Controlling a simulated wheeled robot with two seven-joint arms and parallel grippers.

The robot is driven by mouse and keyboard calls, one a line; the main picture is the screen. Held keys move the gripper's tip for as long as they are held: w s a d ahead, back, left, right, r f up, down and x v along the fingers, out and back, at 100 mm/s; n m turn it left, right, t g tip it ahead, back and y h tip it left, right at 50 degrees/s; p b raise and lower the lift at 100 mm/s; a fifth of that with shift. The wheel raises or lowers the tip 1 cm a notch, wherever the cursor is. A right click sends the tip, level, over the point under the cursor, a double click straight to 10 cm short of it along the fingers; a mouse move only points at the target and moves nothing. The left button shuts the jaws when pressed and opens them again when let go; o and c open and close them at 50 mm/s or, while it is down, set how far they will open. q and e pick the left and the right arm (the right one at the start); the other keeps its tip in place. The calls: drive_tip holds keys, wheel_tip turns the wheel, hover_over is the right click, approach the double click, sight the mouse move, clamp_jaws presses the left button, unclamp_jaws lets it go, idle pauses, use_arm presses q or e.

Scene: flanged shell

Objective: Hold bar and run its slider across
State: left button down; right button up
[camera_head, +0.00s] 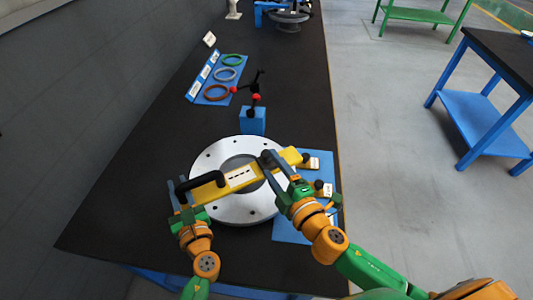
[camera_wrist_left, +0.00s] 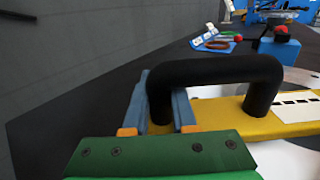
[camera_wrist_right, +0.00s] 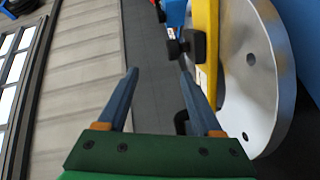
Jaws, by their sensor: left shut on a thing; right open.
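The yellow bar (camera_head: 214,189) lies across the large silver flanged disc (camera_head: 218,154), with a dashed white label on its top. A black arched handle (camera_wrist_left: 215,68) stands at its left end. My left gripper (camera_head: 181,194) is shut on the near leg of this handle. My right gripper (camera_head: 275,168) is open and empty over the right part of the bar. In the right wrist view a black knob (camera_wrist_right: 184,47) sticks out beside the yellow bar, just beyond the fingertips and apart from them; it appears to be the slider.
A blue mat (camera_head: 287,231) with small dark-knobbed parts lies right of the disc. Behind stand a blue block (camera_head: 253,121) with a black and red fixture and a blue tray with coloured rings (camera_head: 217,92). The table's left side is clear.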

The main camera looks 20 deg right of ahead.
sight(267, 157)
drive_tip(key=s+a+r+m+g+h, duration=0.1)
drive_tip(key=s+m+g+h, duration=0.15)
drive_tip(key=m, duration=0.65)
drive_tip(key=s+a+r+m+g+h, duration=0.1)
drive_tip(key=m+h, duration=0.2)
drive_tip(key=m, duration=0.7)
drive_tip(key=x, duration=1.1)
drive_tip(key=shift+w+d+f, duration=0.1)
drive_tip(key=shift+w+d, duration=0.1)
drive_tip(key=shift+w, duration=0.1)
clamp_jaws()
drive_tip(key=shift+t, duration=0.25)
